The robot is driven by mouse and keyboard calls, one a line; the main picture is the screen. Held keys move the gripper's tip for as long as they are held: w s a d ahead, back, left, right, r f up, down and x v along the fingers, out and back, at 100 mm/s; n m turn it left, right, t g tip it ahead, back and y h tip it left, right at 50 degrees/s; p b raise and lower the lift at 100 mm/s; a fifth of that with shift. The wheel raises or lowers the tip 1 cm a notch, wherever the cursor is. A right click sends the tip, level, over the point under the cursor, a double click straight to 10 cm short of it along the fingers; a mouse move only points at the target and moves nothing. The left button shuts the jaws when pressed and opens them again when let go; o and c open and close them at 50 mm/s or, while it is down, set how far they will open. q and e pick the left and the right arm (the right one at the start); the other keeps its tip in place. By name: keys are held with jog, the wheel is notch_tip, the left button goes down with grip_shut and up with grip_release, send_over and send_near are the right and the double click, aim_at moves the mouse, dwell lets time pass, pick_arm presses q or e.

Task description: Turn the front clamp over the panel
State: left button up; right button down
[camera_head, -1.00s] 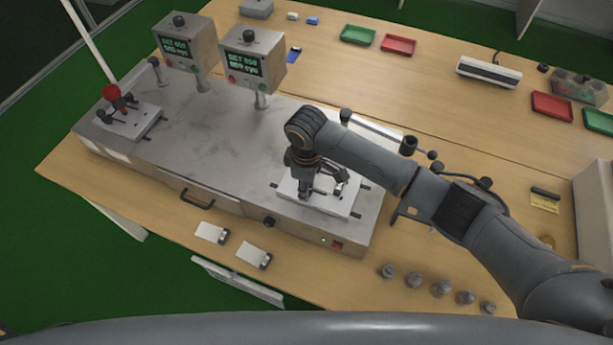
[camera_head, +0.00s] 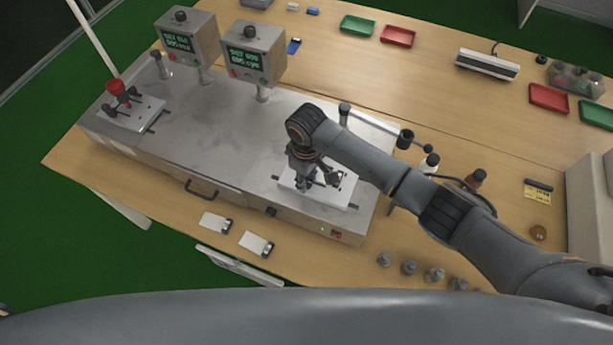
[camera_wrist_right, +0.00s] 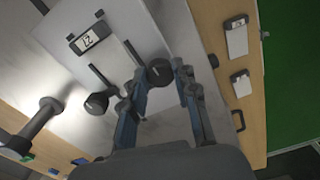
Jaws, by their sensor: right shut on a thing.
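The white panel (camera_head: 338,192) lies on the right end of the grey metal bench unit; it also fills the upper left of the right wrist view (camera_wrist_right: 118,45). My right gripper (camera_head: 303,187) is over its left part, pointing down. In the wrist view, the gripper (camera_wrist_right: 160,75) has its blue-padded fingers around the front clamp's round black knob (camera_wrist_right: 159,72). A second black knob on a rod (camera_wrist_right: 97,103) is beside it, over the panel's edge. The gripper and wrist hide much of the front clamp in the head view. My left gripper is not in view.
A similar fixture (camera_head: 130,108) with a red-topped part stands at the unit's left end. Two display boxes (camera_head: 253,55) rise behind. Two small white plates (camera_head: 256,244) lie in front, and several grey weights (camera_head: 408,268) stand to the right. Bottles (camera_head: 430,162) stand behind my arm.

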jog(key=c, duration=1)
grip_release()
notch_tip(320, 180, up, 12)
jog(key=shift+f, duration=0.1)
